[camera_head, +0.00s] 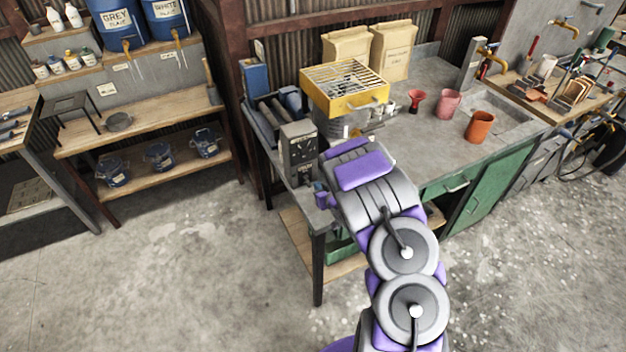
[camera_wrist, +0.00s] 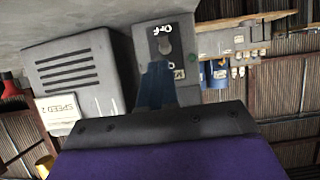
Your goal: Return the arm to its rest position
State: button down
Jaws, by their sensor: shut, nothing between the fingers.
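My arm reaches from the bottom of the head view up to the near left end of the grey workbench (camera_head: 440,125). My gripper (camera_wrist: 157,75) shows in the wrist view as narrow dark blue fingers held together, with nothing between them. The fingertips overlap a grey switch box (camera_wrist: 150,45) marked "OFF" with a round knob; I cannot tell whether they touch it. A grey control box (camera_head: 298,143) stands just left of the arm's far end.
A yellow grated box (camera_head: 345,92), a pink cup (camera_head: 447,103) and an orange cup (camera_head: 479,127) stand on the bench. A vented grey box (camera_wrist: 75,70) is left of the fingers. Shelves with paint drums (camera_head: 118,22) stand at left. The floor at lower left is clear.

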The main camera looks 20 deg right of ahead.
jog(key=shift+a, duration=0.9)
jog(key=shift+d+r, duration=0.1)
jog(key=shift+d, duration=0.45)
jog(key=s+d+r+g+h, duration=0.2)
jog(key=d+r+h, duration=0.15)
jog(key=r, duration=0.25)
jog(key=s+a+r+m+g+h+b, duration=0.1)
jog(key=s+a+r+m+g+b, duration=0.15)
jog(key=s+r+g, duration=0.7)
jog(key=s+a+r+g+y, duration=0.1)
jog(key=s+a+r, duration=0.2)
jog(key=s, duration=0.9)
jog(key=s+a+r+n+g+y, duration=0.1)
jog(key=s+a+r, duration=0.2)
jog(key=s+a, duration=0.7)
jog(key=s+a+r+n+g+y, duration=0.1)
jog(key=s+a, duration=0.6)
jog(key=s, duration=0.7)
jog(key=shift+a+r+y+b, duration=0.3)
jog(key=shift+r+y, duration=0.25)
jog(key=shift+r, duration=0.35)
